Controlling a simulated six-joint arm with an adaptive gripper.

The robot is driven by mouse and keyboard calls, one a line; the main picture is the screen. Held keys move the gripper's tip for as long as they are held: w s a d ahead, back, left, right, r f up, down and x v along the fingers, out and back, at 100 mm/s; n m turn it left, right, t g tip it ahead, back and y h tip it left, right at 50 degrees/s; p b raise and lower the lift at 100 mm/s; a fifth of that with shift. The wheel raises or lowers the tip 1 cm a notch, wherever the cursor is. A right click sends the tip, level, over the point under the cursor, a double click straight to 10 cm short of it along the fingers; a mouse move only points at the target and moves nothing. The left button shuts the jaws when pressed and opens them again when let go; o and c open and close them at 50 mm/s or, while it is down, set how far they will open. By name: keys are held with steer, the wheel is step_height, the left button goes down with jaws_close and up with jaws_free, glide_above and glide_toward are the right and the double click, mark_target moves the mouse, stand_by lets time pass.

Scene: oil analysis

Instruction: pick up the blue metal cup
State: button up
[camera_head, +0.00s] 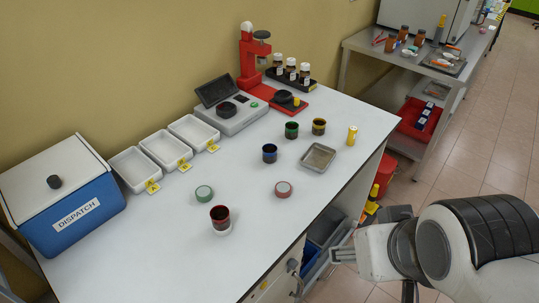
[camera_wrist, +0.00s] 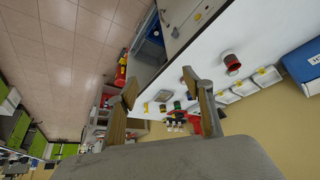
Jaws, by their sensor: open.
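The blue metal cup (camera_head: 270,153) stands upright on the white bench, left of a shallow metal tray. It is dark inside, with a blue outer side. In the wrist view the cups are small and I cannot tell the blue one for sure. My gripper (camera_head: 336,256) is off the bench's front edge, low at the right, well apart from the cup. In the wrist view its two fingers (camera_wrist: 160,86) are spread with nothing between them.
A green cup (camera_head: 292,130) and a yellow cup (camera_head: 319,126) stand behind the blue one. The metal tray (camera_head: 318,157) and yellow cylinder (camera_head: 352,136) are right.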

steer(key=w+d+f+n+t, duration=0.1)
steer(key=w+f+n+t, duration=0.2)
steer(key=w, duration=2.4)
steer(key=n+t+y, duration=0.2)
steer(key=t+y, duration=0.2)
steer(key=y, duration=0.1)
glide_toward(270, 154)
steer(key=w, duration=0.2)
steer(key=shift+w+d+r, duration=0.25)
steer(key=shift+w+r, duration=0.05)
steer(key=shift+w, duration=0.1)
steer(key=shift+w+a+f, duration=0.1)
steer(key=shift+a+f, duration=0.25)
steer(key=shift+y, duration=0.3)
steer(key=shift+x, duration=1.25)
